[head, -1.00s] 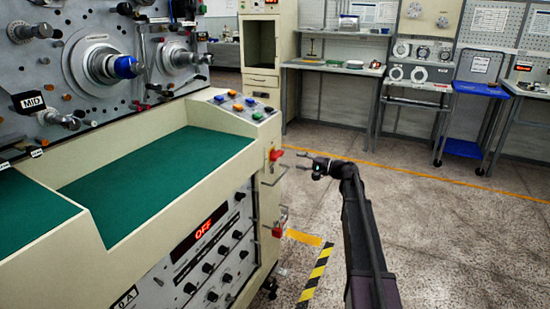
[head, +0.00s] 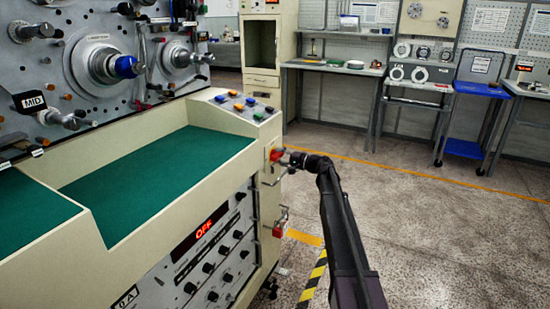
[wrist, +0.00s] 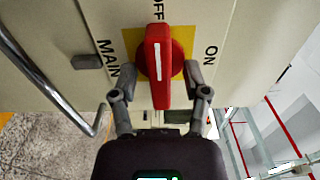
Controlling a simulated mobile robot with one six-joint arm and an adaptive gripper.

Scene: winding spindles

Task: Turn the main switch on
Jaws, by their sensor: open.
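The main switch (wrist: 158,65) is a red rotary handle with a white line on a yellow plate. In the wrist view its white line points up toward the OFF label, with ON to the right and MAIN to the left. In the head view the switch (head: 275,155) is on the end face of the cream machine. My gripper (wrist: 152,75) is open, with one finger on each side of the red handle. I cannot tell whether the fingers touch it. In the head view my gripper (head: 285,158) is at the switch. The display (head: 204,228) reads OFF.
A metal handle bar (wrist: 45,75) runs beside the switch in the wrist view. A red padlock (head: 278,230) hangs lower on the same end face. Coloured buttons (head: 240,106) are on top. Open floor (head: 430,220) lies to the right, with workbenches behind.

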